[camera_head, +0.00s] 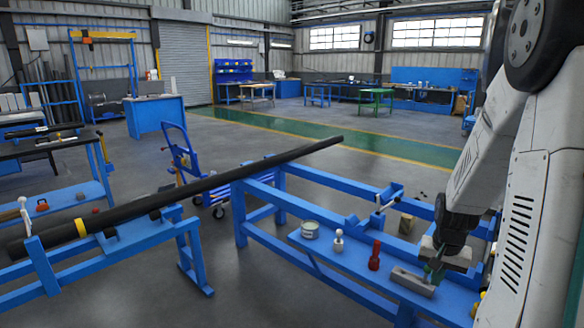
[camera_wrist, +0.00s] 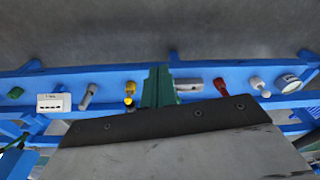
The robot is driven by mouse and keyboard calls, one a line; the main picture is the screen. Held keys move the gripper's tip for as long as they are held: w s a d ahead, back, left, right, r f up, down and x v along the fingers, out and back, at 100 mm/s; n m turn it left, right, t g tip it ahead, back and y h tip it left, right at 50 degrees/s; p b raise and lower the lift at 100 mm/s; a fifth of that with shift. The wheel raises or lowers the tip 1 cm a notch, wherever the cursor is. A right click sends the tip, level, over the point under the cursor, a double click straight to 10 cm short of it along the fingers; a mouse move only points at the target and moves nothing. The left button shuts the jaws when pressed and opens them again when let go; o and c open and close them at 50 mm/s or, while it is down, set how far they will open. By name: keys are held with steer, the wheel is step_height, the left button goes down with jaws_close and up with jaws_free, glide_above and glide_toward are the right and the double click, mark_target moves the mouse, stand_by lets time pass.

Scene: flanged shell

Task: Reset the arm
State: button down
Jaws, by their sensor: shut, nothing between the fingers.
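My arm comes down on the right side of the head view. My gripper (camera_head: 434,272) points down over the right end of the blue bench shelf, close to a grey block (camera_head: 413,281). In the wrist view my gripper (camera_wrist: 158,85) shows as green fingers closed together, with nothing visible between them. The grey block also shows in the wrist view (camera_wrist: 189,84), just right of the fingers. I cannot tell whether the fingers touch it.
The blue shelf (camera_head: 350,262) carries a tin (camera_head: 310,229), a white-topped peg (camera_head: 338,241) and a red tool (camera_head: 374,256). A long dark pipe (camera_head: 240,176) lies across blue stands on the left. Open floor lies behind the bench.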

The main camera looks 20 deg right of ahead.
steer(key=s+a+r+n, duration=0.3)
steer(key=a+r, duration=0.3)
steer(key=a, duration=0.4)
steer(key=s+a+r+n, duration=0.4)
steer(key=s+a+r, duration=0.2)
steer(key=a, duration=0.3)
steer(key=s+a+r+n+y, duration=0.1)
steer(key=s+a+r+n, duration=0.2)
steer(key=a+r, duration=0.4)
steer(key=s+a, duration=0.1)
steer(key=a, duration=0.2)
steer(key=shift+s+a+r+t, duration=0.2)
steer(key=shift+a+r+t, duration=0.1)
steer(key=shift+a, duration=0.05)
